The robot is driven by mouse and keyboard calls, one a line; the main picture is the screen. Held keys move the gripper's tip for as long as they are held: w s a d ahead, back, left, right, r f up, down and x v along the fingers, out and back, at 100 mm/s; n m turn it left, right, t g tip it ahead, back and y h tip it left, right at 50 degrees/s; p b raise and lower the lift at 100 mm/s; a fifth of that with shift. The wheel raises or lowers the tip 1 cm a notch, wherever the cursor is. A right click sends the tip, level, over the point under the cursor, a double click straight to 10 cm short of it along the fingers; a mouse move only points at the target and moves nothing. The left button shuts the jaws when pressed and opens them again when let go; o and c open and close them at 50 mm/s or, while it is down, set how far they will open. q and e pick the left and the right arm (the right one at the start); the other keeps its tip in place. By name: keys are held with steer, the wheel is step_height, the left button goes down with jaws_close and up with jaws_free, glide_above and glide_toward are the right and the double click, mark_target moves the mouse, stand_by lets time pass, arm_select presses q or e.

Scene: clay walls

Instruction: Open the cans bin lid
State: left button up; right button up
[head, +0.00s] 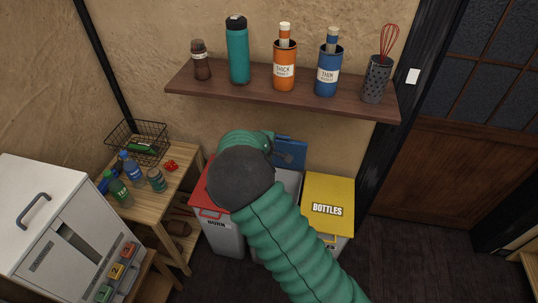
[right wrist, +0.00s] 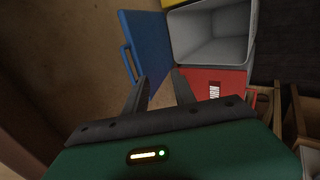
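The cans bin's blue lid (head: 290,150) stands raised at the wall side behind my right arm in the head view. In the right wrist view the blue lid (right wrist: 148,50) is swung up with its handle on the left. The grey cans bin (right wrist: 210,38) beside it is open and looks empty. My right gripper (right wrist: 160,88) has its fingers apart with nothing between them. One finger overlaps the lid's lower edge in view; I cannot tell if it touches. In the head view my arm hides most of this bin. My left gripper is not in view.
The red-lidded burn bin (head: 211,213) and yellow-lidded bottles bin (head: 328,200) are on either side, lids closed. A shelf (head: 230,92) with bottles and canisters hangs above. A wooden table (head: 177,185) and white cabinet (head: 60,220) stand left. Floor is clear at right.

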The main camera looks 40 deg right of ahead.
steer(key=shift+s+a, duration=0.25)
steer(key=shift+s, duration=0.15)
steer(key=shift+d, duration=0.1)
steer(key=shift+f, duration=0.25)
steer(key=shift+c, duration=1.1)
steer(key=f+m+b, duration=0.1)
steer(key=w+f+m+t+b, duration=0.1)
steer(key=f, duration=0.1)
steer(key=w+a+f+m+b, duration=0.1)
steer(key=m+b, duration=0.1)
steer(key=shift+w+f+t, duration=0.1)
steer(key=shift+f+t, duration=0.2)
steer(key=shift+t, duration=0.1)
jaws_close()
step_height(320, 180, down, 6)
steer(key=w+a+m+t+h+b, duration=0.1)
steer(key=m+t+h+b, duration=0.35)
steer(key=m+b, duration=1.15)
steer(key=s+r+m+t+h, duration=0.1)
steer(key=s+m+h, duration=0.15)
steer(key=m, duration=0.55)
steer(key=s+r+m+h, duration=0.2)
steer(key=s+m, duration=0.1)
steer(key=m, duration=0.5)
steer(key=x, duration=1.4)
steer(key=shift+a+r+b, duration=0.1)
steer(key=shift+r+b, duration=0.2)
steer(key=shift+b, duration=0.05)
